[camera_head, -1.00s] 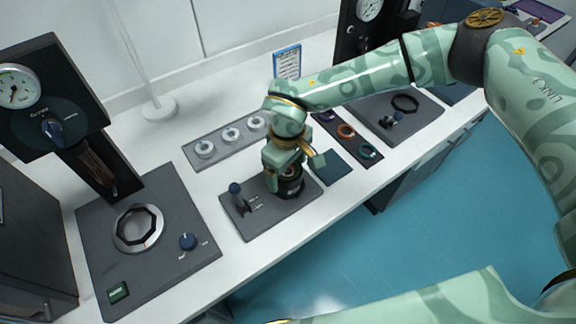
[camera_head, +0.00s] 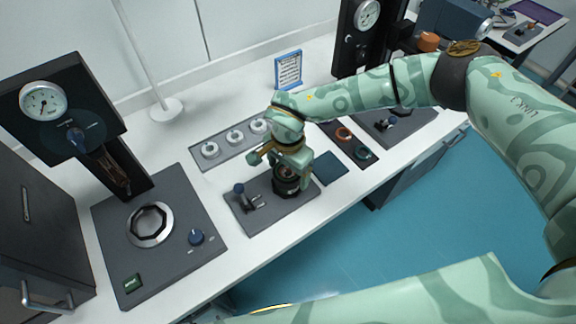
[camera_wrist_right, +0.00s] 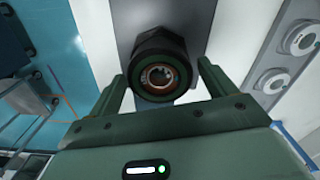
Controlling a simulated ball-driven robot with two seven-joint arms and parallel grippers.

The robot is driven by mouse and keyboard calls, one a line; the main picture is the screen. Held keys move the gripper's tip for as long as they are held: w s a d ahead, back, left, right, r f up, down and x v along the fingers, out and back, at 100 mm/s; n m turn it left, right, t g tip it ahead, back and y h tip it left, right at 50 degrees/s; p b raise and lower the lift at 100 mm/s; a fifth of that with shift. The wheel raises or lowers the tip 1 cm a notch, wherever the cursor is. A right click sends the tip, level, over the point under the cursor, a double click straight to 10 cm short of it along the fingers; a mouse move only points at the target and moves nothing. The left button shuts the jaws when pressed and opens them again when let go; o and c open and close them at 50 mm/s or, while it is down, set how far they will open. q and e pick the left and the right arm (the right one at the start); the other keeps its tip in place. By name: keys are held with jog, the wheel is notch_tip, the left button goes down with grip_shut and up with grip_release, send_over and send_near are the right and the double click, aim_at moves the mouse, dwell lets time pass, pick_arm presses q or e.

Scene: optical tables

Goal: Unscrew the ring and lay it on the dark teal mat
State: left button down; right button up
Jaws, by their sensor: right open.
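A black cylindrical mount (camera_head: 286,187) stands on a dark grey plate beside a small lever. My right gripper (camera_head: 284,164) is over the mount. In the wrist view my right gripper (camera_wrist_right: 165,86) is open, one finger on each side of the ring, with gaps visible, so it does not grip it. The dark teal mat (camera_head: 331,168) lies bare, right of the mount. My left gripper is not in view.
A tray with white round parts (camera_head: 210,150) lies behind the gripper. A dark strip with an orange ring (camera_head: 344,134) and a teal ring (camera_head: 362,153) lies beyond the mat. A gauge press with a base plate (camera_head: 110,251) stands left. The table's front edge is close.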

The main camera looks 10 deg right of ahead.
jog(key=c, duration=1)
jog(key=n, duration=0.2)
jog(key=n+b, duration=0.1)
jog(key=n, duration=0.1)
jog(key=shift+f+n, duration=0.2)
jog(key=shift+n, duration=0.1)
jog(key=n+b, duration=0.1)
jog(key=n, duration=0.3)
jog(key=shift+n, duration=0.4)
jog(key=n+b, duration=0.1)
jog(key=n, duration=0.3)
jog(key=shift+n, duration=0.3)
jog(key=n, duration=0.3)
jog(key=shift+r+b, duration=0.2)
jog(key=shift+b, duration=0.2)
jog(key=o, duration=1.2)
jog(key=shift+c, duration=0.9)
